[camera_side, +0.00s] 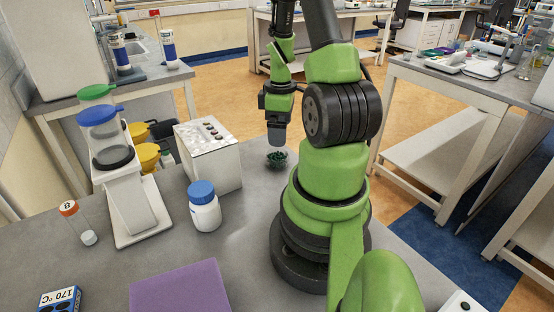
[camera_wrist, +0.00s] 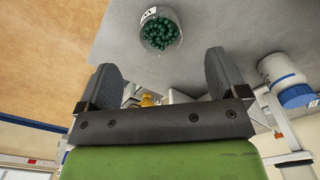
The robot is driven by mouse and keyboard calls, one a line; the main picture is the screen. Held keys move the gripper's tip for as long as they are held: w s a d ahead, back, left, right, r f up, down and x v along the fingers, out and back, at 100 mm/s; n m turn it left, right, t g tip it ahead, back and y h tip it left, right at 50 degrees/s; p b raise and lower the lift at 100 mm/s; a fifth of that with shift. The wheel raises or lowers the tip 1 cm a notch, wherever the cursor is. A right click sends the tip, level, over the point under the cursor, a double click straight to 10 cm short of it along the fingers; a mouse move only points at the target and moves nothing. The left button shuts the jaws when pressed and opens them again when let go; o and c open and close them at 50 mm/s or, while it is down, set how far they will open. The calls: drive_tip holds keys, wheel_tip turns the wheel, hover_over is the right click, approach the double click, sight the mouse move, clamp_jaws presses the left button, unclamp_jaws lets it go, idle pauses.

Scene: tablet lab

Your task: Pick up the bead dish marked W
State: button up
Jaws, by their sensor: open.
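A small clear dish (camera_side: 284,160) of dark green beads stands on the grey bench, just beyond my arm's base. In the wrist view the dish (camera_wrist: 160,32) is near the top middle, with a small white label on its rim; the letter is too small to read surely. My gripper (camera_side: 275,138) points down above the dish in the side view and partly overlaps it. In the wrist view my gripper (camera_wrist: 161,70) has its two fingers wide apart with nothing between them. The dish lies past the fingertips, apart from them.
A white box (camera_side: 212,160) stands left of the dish. A white bottle with a blue cap (camera_side: 204,212) is nearer the camera. A stand with coloured funnels (camera_side: 110,130), a vial (camera_side: 78,222) and a purple mat (camera_side: 180,290) are further left. Bench around the dish is clear.

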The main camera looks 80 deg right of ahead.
sight(278, 154)
drive_tip(key=f, duration=0.8)
drive_tip(key=shift+w+f, duration=0.2)
drive_tip(key=shift+w, duration=0.1)
drive_tip(key=c, duration=1)
